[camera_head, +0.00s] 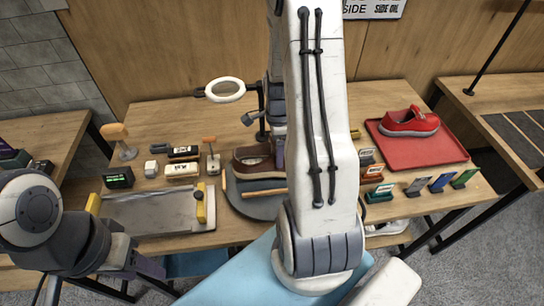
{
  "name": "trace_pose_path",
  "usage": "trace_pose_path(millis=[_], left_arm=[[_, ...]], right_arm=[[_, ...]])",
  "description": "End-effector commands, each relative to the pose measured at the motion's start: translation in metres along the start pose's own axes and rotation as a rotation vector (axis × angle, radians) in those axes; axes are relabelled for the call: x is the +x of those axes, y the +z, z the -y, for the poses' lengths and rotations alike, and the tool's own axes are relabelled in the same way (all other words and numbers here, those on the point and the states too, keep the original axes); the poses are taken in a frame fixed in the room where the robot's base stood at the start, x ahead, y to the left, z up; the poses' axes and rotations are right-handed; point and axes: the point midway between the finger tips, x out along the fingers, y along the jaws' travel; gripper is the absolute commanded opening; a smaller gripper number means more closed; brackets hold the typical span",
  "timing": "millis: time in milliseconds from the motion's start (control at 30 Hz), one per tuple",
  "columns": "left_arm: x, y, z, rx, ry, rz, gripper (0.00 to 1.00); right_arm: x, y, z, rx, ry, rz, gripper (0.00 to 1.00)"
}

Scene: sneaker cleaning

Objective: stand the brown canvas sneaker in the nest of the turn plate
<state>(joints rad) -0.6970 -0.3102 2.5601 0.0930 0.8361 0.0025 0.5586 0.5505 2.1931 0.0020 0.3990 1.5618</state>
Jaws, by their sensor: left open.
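The brown canvas sneaker (252,163) shows at the back of the turn plate (250,209), a dark round disc. Its right part is hidden behind my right arm. I cannot tell whether it stands in the nest or is held above the plate. A wooden rail (228,185) of the nest shows in front of it. My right gripper (279,150) is mostly hidden by the arm; a grey part of it shows at the sneaker, but its jaws are not clear. My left gripper (148,268) is open and apart from the sneaker, low at the left, near the table's front edge.
A grey tray (150,210) lies left of the plate, with small boxes (182,170) and brushes behind it. A magnifier ring (225,89) stands at the back. At the right are colored cards (416,187) and a red mat (440,153) with a red shoe (409,122).

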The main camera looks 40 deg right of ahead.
Motion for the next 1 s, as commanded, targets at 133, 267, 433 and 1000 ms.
trace_pose_path(millis=[133, 267, 433, 1000], left_arm=[[-0.004, 0.000, 0.000, 0.000, 0.000, 0.000, 0.50], [-0.008, -0.001, -0.001, 0.000, 0.000, 0.000, 0.50], [-0.016, -0.001, -0.001, 0.000, 0.000, 0.000, 0.50], [-0.015, -0.001, -0.001, 0.000, 0.000, 0.000, 0.50]], right_arm=[[0.007, 0.014, -0.001, -0.003, -0.001, 0.000, 0.00], [0.017, 0.016, -0.001, -0.001, 0.002, 0.000, 0.00], [0.039, 0.016, -0.002, -0.002, 0.003, 0.000, 0.00], [0.051, 0.015, -0.001, -0.002, -0.002, 0.000, 1.00]])
